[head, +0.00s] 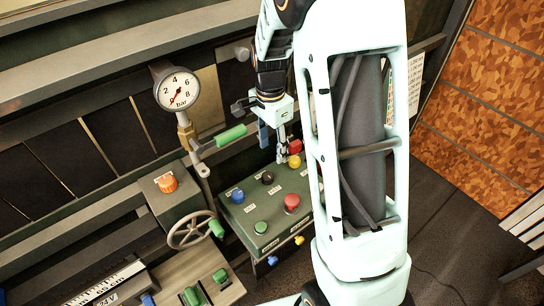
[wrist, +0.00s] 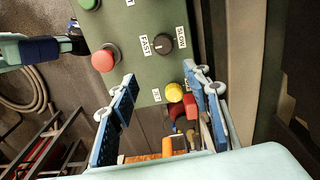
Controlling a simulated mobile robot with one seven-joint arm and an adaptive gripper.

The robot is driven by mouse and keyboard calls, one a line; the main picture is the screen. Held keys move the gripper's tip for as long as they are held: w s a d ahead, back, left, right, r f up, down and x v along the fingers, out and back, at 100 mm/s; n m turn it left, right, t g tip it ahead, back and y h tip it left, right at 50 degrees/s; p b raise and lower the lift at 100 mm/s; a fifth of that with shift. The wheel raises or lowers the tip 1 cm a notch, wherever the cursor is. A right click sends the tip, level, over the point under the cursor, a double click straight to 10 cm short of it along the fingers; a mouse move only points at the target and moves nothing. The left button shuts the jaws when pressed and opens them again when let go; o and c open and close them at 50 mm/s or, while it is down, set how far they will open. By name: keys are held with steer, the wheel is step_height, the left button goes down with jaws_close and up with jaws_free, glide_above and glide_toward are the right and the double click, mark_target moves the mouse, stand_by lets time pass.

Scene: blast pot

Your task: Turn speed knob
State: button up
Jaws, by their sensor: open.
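The speed knob (wrist: 163,44) is a small black dial on a green control panel (wrist: 130,20), between labels reading FAST and SLOW in the wrist view. In the head view, a black knob (head: 267,178) sits near the panel's back edge. My gripper (wrist: 160,80) is open and empty. Its blue-padded fingers spread on either side of the panel's narrow end in the wrist view, short of the knob. In the head view, my gripper (head: 283,155) is over the panel's back edge, beside a yellow button, apart from the black knob.
A yellow button (wrist: 174,92) lies between my fingers in the wrist view. Red (head: 291,202), green (head: 260,228) and blue (head: 237,195) buttons share the panel. A handwheel (head: 191,231), pressure gauge (head: 177,89) and green-handled lever (head: 230,136) stand left.

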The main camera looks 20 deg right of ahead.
mark_target(268, 175)
steer(key=f, duration=0.3)
steer(key=a+f, duration=0.1)
steer(key=f, duration=0.7)
steer(key=shift+w+a+f, duration=0.2)
steer(key=shift+f, duration=0.05)
steer(key=c, duration=1.2)
steer(key=shift+o, duration=0.2)
